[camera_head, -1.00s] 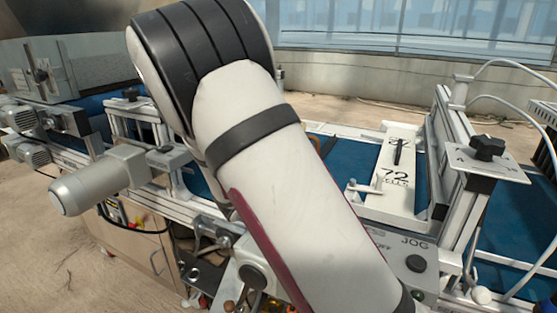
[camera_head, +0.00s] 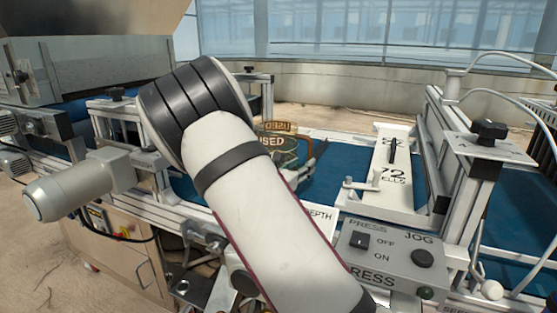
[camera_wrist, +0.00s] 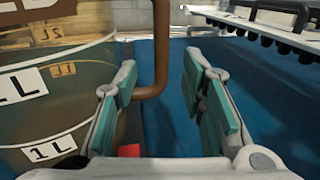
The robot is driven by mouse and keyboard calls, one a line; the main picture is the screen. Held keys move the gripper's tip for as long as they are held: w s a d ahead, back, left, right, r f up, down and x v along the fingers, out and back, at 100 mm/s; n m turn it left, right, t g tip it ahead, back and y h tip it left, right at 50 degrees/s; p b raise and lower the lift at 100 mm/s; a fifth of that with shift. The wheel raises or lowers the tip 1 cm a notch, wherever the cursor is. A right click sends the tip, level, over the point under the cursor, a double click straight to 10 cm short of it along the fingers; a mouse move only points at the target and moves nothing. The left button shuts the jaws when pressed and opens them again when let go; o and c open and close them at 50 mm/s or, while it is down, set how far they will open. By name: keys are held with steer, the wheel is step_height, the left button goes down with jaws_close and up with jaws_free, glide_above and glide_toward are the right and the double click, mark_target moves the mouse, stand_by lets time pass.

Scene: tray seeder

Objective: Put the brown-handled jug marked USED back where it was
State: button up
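The jug (camera_head: 276,140) marked USED is partly hidden behind my arm in the head view, over the blue belt. In the wrist view its greenish-brown see-through body (camera_wrist: 60,95), with litre labels, fills the left side. Its brown handle (camera_wrist: 161,50) runs upright, then bends left to the body. My gripper (camera_wrist: 165,80) is open, with one green-padded finger on each side of the handle's line. The handle seems apart from both pads; how deep it sits between the fingers is unclear. In the head view my gripper (camera_head: 312,160) is beside the jug's right side.
The blue belt (camera_head: 340,170) is bare right of the jug, up to a white plate marked 72 cells (camera_head: 393,185). A metal frame (camera_head: 435,150) stands beyond it. The press and jog control box (camera_head: 385,255) is in front. A grey motor (camera_head: 85,185) juts out at left.

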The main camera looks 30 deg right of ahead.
mark_target(308, 160)
steer(key=b+x, duration=0.1)
steer(key=x, duration=0.4)
jaws_close()
